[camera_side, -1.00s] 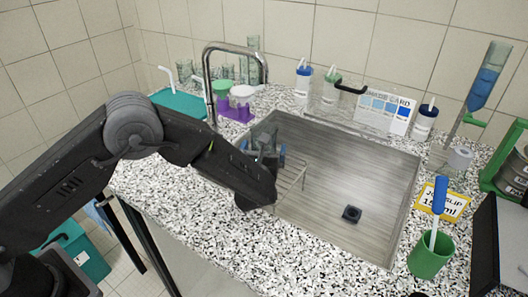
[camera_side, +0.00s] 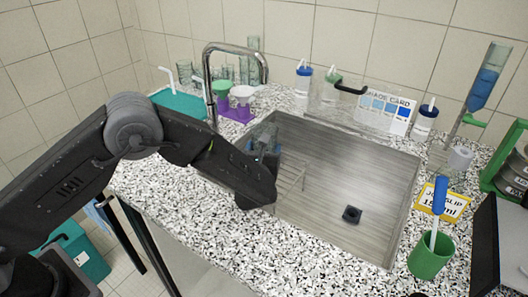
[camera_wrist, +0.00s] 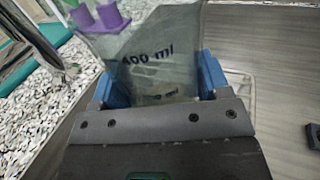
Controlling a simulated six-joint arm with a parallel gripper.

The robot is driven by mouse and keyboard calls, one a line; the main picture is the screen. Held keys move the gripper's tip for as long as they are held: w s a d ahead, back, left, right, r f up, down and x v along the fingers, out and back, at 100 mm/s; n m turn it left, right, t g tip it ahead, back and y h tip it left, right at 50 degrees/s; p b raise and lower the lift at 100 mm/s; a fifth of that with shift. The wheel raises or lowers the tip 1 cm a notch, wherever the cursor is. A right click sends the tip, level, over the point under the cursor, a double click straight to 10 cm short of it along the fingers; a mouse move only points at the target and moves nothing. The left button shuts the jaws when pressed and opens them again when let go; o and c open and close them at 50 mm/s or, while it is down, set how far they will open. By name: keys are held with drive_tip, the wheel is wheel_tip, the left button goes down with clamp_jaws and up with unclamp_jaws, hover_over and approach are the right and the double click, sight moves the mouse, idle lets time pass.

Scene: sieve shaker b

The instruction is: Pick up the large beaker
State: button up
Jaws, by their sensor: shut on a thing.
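The large beaker (camera_wrist: 160,45) is clear glass with dark marks, one reading 400 ml. It stands between the blue fingers of my gripper (camera_wrist: 155,84) in the wrist view, and the gripper is shut on it. In the side view, my gripper (camera_side: 264,156) is over the left part of the sink, by the wire rack. There the beaker is mostly hidden by my arm and hard to make out.
The steel sink (camera_side: 350,165) has a wire rack (camera_side: 292,172) at its left and a dark drain (camera_side: 351,214). The curved tap (camera_side: 208,75) rises behind my gripper. A purple stand (camera_side: 238,112) and a teal tray (camera_side: 182,104) sit at the back left. A green cup (camera_side: 431,257) stands front right.

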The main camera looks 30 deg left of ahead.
drive_tip(key=shift+r, duration=0.3)
drive_tip(key=shift+r, duration=0.8)
drive_tip(key=s+a+r, duration=0.3)
drive_tip(key=a+r, duration=0.5)
drive_tip(key=a, duration=0.3)
drive_tip(key=shift+s+r, duration=0.25)
drive_tip(key=shift+r, duration=0.15)
drive_tip(key=shift+d, duration=0.1)
drive_tip(key=d+f, duration=0.4)
drive_tip(key=d, duration=0.7)
drive_tip(key=d+f, duration=0.5)
drive_tip(key=d, duration=0.6)
drive_tip(key=shift+w+d, duration=0.2)
drive_tip(key=shift+d, duration=0.05)
